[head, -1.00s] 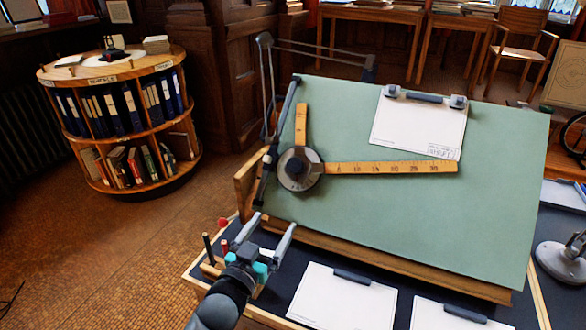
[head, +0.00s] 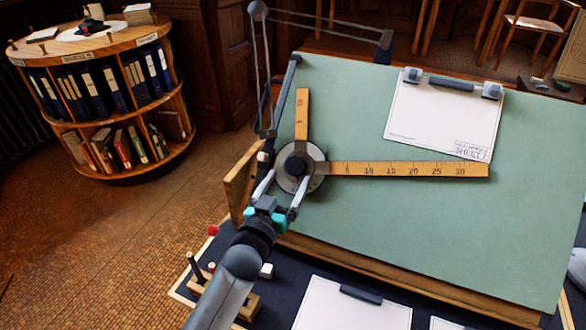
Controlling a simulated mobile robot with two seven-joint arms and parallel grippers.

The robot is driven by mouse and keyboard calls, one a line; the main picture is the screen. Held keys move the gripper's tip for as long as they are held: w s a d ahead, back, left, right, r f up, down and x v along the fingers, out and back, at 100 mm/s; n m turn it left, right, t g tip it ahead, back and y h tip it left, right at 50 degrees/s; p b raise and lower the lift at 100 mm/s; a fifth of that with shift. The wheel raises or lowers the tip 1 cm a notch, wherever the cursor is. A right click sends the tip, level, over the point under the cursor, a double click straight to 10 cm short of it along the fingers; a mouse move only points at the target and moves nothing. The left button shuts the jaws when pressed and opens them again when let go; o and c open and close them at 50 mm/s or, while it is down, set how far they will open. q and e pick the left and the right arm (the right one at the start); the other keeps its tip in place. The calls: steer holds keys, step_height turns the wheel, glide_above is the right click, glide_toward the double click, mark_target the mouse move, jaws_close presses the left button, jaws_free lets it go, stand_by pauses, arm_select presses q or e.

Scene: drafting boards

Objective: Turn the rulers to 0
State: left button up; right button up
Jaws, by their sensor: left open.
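The green drafting board (head: 400,225) is tilted and fills the right of the head view. Two wooden rulers join at a round grey protractor head with a dark knob (head: 297,165). The long ruler (head: 410,169) points right, almost level in the picture. The short ruler (head: 302,115) points up, roughly square to it. My left gripper (head: 284,183) is open, its two fingers pointing up at the lower edge of the protractor head. Whether the fingers touch it I cannot tell. The angle marks are too small to read. My right gripper is not in view.
A white sheet (head: 440,115) is clipped at the board's top. Another clipped sheet (head: 350,305) lies on the dark desk below. A wooden rack (head: 240,305) stands beside my left arm. A round bookshelf (head: 120,100) is at left. The board's lower right is clear.

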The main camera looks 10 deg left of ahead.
mark_target(293, 170)
arm_select(q)
steer(key=shift+w+d+b, duration=0.2)
steer(key=shift+w, duration=0.95)
steer(key=shift+w+d+b, duration=0.15)
steer(key=shift+w+b, duration=0.05)
steer(key=shift+w, duration=0.9)
jaws_close()
